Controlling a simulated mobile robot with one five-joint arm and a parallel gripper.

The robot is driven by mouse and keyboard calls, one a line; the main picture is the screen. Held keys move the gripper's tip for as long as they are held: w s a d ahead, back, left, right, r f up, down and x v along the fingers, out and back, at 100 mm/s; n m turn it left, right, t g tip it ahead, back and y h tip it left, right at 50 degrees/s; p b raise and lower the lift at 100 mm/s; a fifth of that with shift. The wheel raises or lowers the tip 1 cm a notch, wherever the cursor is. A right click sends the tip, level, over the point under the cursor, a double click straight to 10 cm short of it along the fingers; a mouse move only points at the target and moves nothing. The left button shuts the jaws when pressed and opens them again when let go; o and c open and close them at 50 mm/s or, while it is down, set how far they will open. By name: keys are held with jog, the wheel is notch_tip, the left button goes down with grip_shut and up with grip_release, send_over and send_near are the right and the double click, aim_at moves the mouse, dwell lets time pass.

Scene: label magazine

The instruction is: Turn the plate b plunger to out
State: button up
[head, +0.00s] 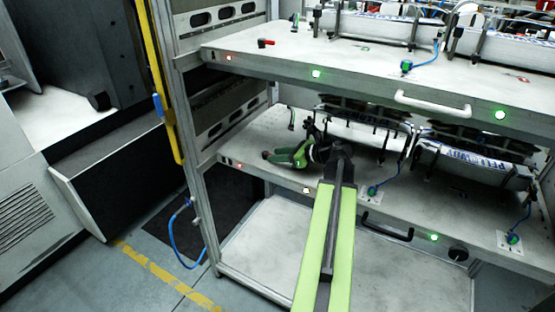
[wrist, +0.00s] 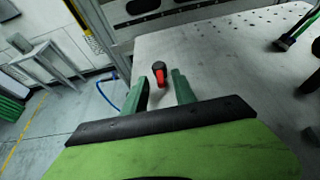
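In the wrist view a small red plunger (wrist: 159,76) with a dark cap stands on a pale plate (wrist: 205,50), near its left edge. My gripper (wrist: 160,82) is open, with one green finger on each side of the plunger; I cannot tell whether either touches it. In the head view my gripper (head: 267,156) is over the left end of the lower plate (head: 250,135) and points left. The plunger there is not visible, apparently hidden by the gripper. Another red plunger (head: 265,42) with a dark end sits on the upper plate (head: 300,62). No letters identifying the plates are readable.
The upper plate overhangs the lower one, leaving limited height. Label magazines (head: 365,135) stand right of my gripper. A white handle (head: 432,104) and a black handle (head: 387,226) stick out in front. A rack post (head: 200,170) rises at left; open floor lies beyond.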

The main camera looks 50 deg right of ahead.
jog(key=shift+c, duration=0.3)
grip_shut()
jog(key=shift+a, duration=0.35)
jog(key=shift+w+d+n+y, duration=0.15)
jog(key=shift+d+n+y, duration=0.2)
jog(key=shift+d, duration=0.2)
jog(key=shift+w+d+n+g+y, duration=0.25)
jog(key=shift+d+n+y, duration=0.3)
jog(key=shift+n+y, duration=0.3)
jog(key=y, duration=0.1)
jog(key=n+g, duration=0.1)
jog(key=d+n+g+y, duration=0.1)
jog(key=shift+w+y, duration=0.25)
jog(key=shift+y, duration=0.05)
jog(key=shift+w+d+n+g+y, duration=0.1)
jog(key=shift+n+g+y, duration=0.5)
jog(key=shift+n, duration=0.3)
